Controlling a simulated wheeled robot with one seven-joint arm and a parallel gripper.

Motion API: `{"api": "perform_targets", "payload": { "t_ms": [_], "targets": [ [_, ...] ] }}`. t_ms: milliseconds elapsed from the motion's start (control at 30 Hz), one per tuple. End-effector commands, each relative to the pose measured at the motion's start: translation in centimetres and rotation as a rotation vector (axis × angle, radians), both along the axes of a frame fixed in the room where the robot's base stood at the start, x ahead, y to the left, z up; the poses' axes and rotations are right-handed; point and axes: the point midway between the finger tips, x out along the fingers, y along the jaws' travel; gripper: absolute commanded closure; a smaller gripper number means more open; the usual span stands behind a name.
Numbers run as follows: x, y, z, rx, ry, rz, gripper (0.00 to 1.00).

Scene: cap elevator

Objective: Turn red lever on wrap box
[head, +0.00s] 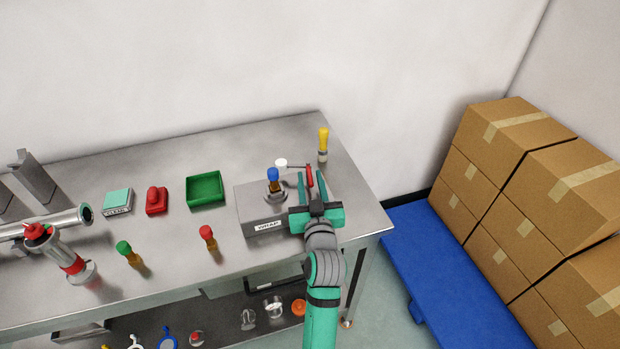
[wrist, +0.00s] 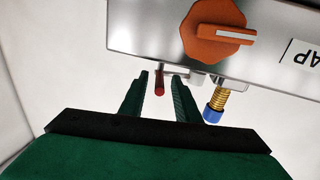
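The grey wrap box (head: 256,208) stands on the metal table's right part, with a "WRAP" label on its front. The red lever (head: 309,175) is at the box's right side. In the wrist view the red lever (wrist: 159,84) shows between the two fingers, with a gap on each side. My gripper (head: 312,178) is open, its teal fingers around the lever without visible contact. The wrist view shows the open gripper (wrist: 160,80) too. An orange knob (wrist: 214,32) is on the box's face in the wrist view.
A yellow-capped bottle (head: 323,145) stands just behind my gripper. A green tray (head: 205,188), a red device (head: 157,200) and red- and green-capped bottles lie to the left. Cardboard boxes (head: 520,190) sit on a blue pallet (head: 455,275) at right.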

Motion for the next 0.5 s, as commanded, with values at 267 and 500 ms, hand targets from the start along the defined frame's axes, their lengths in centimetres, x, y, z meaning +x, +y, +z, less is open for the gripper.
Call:
{"api": "perform_targets", "payload": {
  "t_ms": [267,500],
  "targets": [
    [1.03,0.14,0.02,0.0,0.0,0.0,0.7],
    [1.01,0.13,0.02,0.0,-0.001,0.0,0.85]
  ]
}}
